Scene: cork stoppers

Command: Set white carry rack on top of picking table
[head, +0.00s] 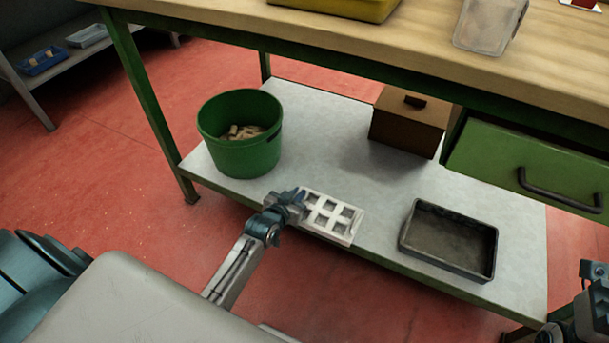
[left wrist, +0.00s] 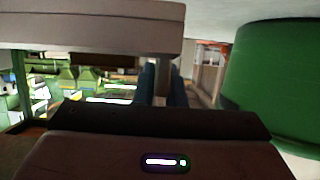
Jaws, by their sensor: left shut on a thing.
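The white carry rack (head: 352,226), a flat block with several square openings, is at the front edge of the grey lower shelf under the picking table (head: 300,28). I cannot tell whether it rests on the shelf or is just above it. My left gripper (head: 291,200) is shut on its left end. In the left wrist view the rack (left wrist: 90,32) fills the upper left, with a narrow part between my blue fingers (left wrist: 160,82). The table's wooden top is above the shelf. Part of my right gripper (head: 592,275) shows at the right edge; its jaws are unclear.
On the lower shelf (head: 330,110) stand a green bucket of corks (head: 240,152), a brown box (head: 405,128) and a dark tray (head: 448,272). A green drawer (head: 530,170) hangs at right. A yellow tray (head: 345,8) and a clear container (head: 487,28) are on the tabletop.

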